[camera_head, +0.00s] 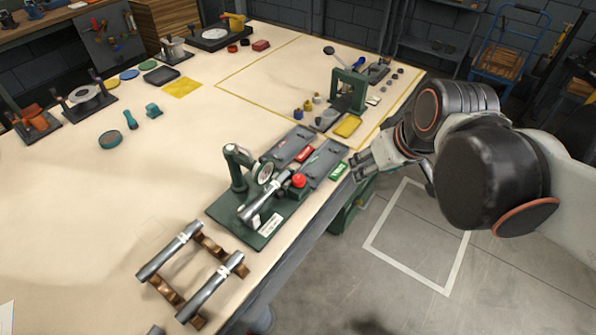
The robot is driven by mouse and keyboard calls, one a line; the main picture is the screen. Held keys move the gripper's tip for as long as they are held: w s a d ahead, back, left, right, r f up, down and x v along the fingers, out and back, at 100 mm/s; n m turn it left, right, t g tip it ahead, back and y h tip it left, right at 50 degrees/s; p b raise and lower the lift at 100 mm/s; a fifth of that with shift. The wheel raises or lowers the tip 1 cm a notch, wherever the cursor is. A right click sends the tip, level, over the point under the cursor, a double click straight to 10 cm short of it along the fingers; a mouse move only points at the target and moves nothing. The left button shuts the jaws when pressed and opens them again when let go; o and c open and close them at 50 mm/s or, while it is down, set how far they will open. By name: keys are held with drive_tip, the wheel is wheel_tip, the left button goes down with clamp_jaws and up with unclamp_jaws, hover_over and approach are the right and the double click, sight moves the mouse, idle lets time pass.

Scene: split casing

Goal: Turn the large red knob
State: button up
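The large red knob (299,181) sits on a dark green fixture (262,231) near the front right edge of the workbench. The fixture also carries a round dial on a green stand and a silver cylinder lying at a slant beside the knob. My gripper (357,167) is to the right of the knob and apart from it, by the bench's right edge. Its fingers point left toward the bench. They are small and partly overlapped in this view, so I cannot tell whether they are open or shut.
Grey trays (328,163) with a red and a green block lie behind the knob. A green press (348,92) stands farther back. Silver bars on a brown rack (207,246) lie in front left. The bench's left middle is mostly clear.

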drive_tip(key=w+a+f+n+g+y+p, duration=0.1)
drive_tip(key=w+a+f+n+p, duration=0.1)
drive_tip(key=w+a+n, duration=0.3)
drive_tip(key=n+g+y+p, duration=0.1)
drive_tip(key=n+g+p, duration=0.1)
drive_tip(key=n, duration=0.1)
approach(299, 178)
drive_tip(key=b+x, duration=0.4)
drive_tip(key=x, duration=0.4)
drive_tip(key=shift+f+b, duration=0.25)
drive_tip(key=shift+b, duration=0.15)
drive_tip(key=shift+y, duration=0.3)
drive_tip(key=c, duration=1.1)
